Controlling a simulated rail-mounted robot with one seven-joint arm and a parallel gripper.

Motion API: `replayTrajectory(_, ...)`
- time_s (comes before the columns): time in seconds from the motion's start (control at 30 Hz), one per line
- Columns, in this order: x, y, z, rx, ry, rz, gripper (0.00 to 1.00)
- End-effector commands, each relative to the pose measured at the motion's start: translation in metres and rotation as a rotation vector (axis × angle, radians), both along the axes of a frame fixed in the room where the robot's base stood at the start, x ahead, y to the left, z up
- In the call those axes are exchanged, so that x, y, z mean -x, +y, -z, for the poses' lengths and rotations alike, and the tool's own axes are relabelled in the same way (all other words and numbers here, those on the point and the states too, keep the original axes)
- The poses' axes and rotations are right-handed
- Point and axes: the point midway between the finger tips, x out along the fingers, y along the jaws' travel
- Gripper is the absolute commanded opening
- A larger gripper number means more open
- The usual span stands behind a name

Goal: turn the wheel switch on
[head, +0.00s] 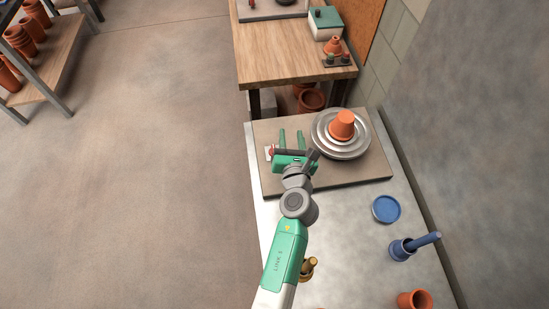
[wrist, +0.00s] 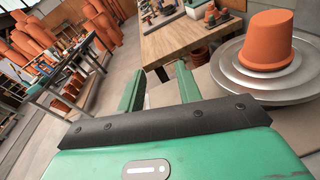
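The potter's wheel (head: 325,147) is a stepped round metal disc on a brown board, with an upturned terracotta pot (head: 342,124) at its centre. The disc (wrist: 252,84) and pot (wrist: 268,38) also show at the right in the wrist view. A small white piece with a red part (head: 269,153), perhaps the switch, lies at the board's left edge, just left of my gripper; its setting is too small to tell. My gripper (head: 291,132) is left of the disc. Its two green fingers are apart and empty; the gap (wrist: 160,72) shows in the wrist view.
A blue plate (head: 386,209), a blue cup (head: 401,251) with a rod in it, a terracotta pot (head: 414,299) and a brass-coloured item (head: 308,268) stand nearer on the grey bench. A wooden table (head: 290,62) is beyond. A wall runs along the right.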

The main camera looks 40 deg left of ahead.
Motion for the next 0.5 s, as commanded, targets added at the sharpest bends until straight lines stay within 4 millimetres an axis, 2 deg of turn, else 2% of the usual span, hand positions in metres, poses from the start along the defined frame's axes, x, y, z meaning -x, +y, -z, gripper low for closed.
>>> replayTrajectory(0.03,0.011,0.004,0.042,0.095,0.010,-0.041,0.35)
replayTrajectory(0.1,0.025,0.007,0.081,0.208,0.018,-0.096,0.35)
replayTrajectory(0.2,0.038,0.008,0.112,0.300,0.025,-0.145,0.35)
replayTrajectory(0.37,0.043,0.009,0.122,0.334,0.027,-0.166,0.35)
replayTrajectory(0.5,0.035,0.019,0.129,0.334,0.025,-0.168,0.35)
